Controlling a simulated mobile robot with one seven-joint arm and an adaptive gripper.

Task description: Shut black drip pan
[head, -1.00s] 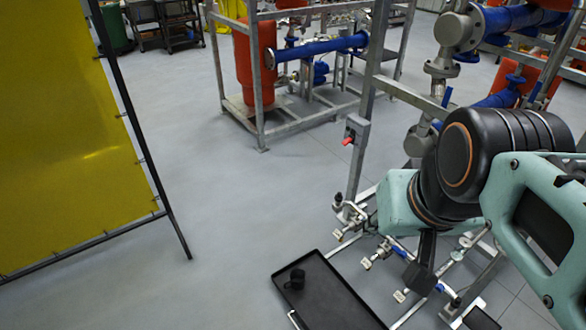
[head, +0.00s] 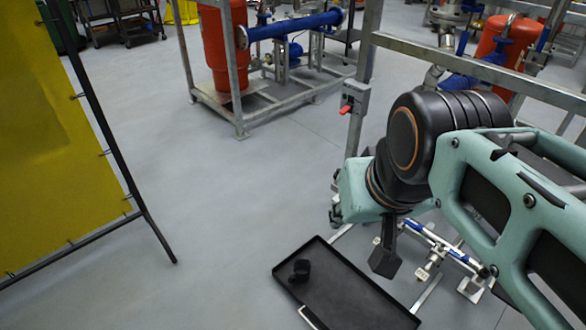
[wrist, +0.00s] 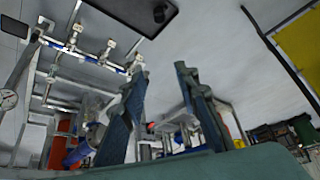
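The black drip pan (head: 350,300) is a shallow rectangular tray pulled out low over the floor, in the lower middle of the head view. A pale handle bar (head: 308,318) runs along its near left edge. A small black cup (head: 300,270) sits in it near the far left corner. The pan (wrist: 118,10) and cup also show upside down at the top of the wrist view. My gripper (wrist: 160,72) shows in the wrist view with two blue-grey fingers spread apart and nothing between them. It is apart from the pan. In the head view my arm hides much of the gripper.
A metal skid frame (head: 440,52) with pipes and valves (head: 430,262) stands right of and behind the pan. A yellow screen (head: 55,150) on a black frame stands at left. A second skid with an orange tank (head: 222,45) is farther back. The floor left of the pan is clear.

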